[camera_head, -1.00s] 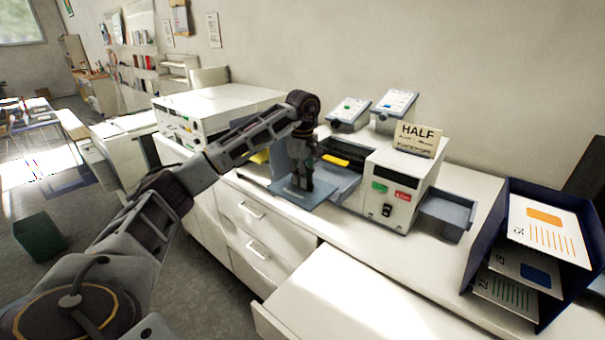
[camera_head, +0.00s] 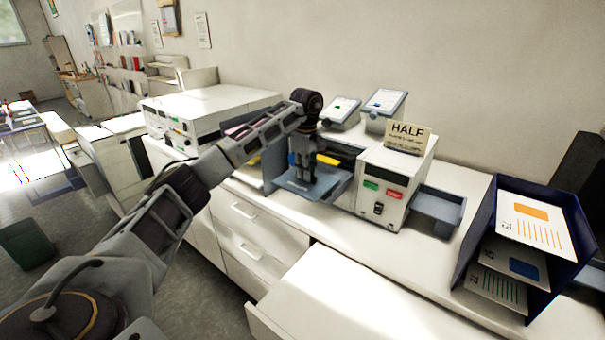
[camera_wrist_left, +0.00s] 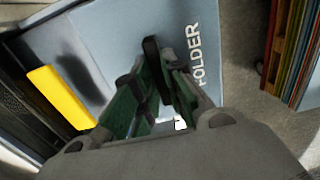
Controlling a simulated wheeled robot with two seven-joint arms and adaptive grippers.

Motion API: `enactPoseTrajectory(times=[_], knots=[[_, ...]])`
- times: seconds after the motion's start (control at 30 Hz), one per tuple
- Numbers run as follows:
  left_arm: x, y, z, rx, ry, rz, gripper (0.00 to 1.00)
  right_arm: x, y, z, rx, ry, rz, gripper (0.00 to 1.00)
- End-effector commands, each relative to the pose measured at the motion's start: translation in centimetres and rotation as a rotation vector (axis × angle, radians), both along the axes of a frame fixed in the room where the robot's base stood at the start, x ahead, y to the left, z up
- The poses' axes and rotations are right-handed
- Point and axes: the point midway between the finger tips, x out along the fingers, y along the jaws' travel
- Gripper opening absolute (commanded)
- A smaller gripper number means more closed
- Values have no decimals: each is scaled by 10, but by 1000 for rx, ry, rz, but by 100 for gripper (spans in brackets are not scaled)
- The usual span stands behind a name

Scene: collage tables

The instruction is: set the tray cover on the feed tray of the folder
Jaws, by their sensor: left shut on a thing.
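The folder (camera_head: 388,190) is a white machine with green and red labels on its front, standing on the white counter. A flat blue-grey cover (camera_head: 296,187) with lettering lies level at its left side, over the feed tray area. My left gripper (camera_head: 302,176) points down at the cover. It is shut on the cover's dark grip (camera_wrist_left: 153,68), partly hidden by the fingers. I cannot tell whether the cover touches the feed tray. My right gripper is not in view.
A yellow strip (camera_head: 328,159) shows behind the gripper. A grey out-tray (camera_head: 438,207) juts from the folder's right side. A blue paper rack (camera_head: 478,245) stands at the right. A "HALF" sign (camera_head: 407,136) stands on the folder. An open drawer (camera_head: 340,295) sticks out in front.

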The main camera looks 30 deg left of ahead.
Motion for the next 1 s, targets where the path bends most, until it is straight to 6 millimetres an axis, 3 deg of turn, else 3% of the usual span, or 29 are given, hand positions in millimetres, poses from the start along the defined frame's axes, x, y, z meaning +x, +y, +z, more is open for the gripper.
enactPoseTrajectory(times=[0.6,1.0], knots=[[35,-3,-2,0,-1,1,0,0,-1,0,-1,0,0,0],[39,-3,-3,2,0,0,0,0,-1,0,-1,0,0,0]])
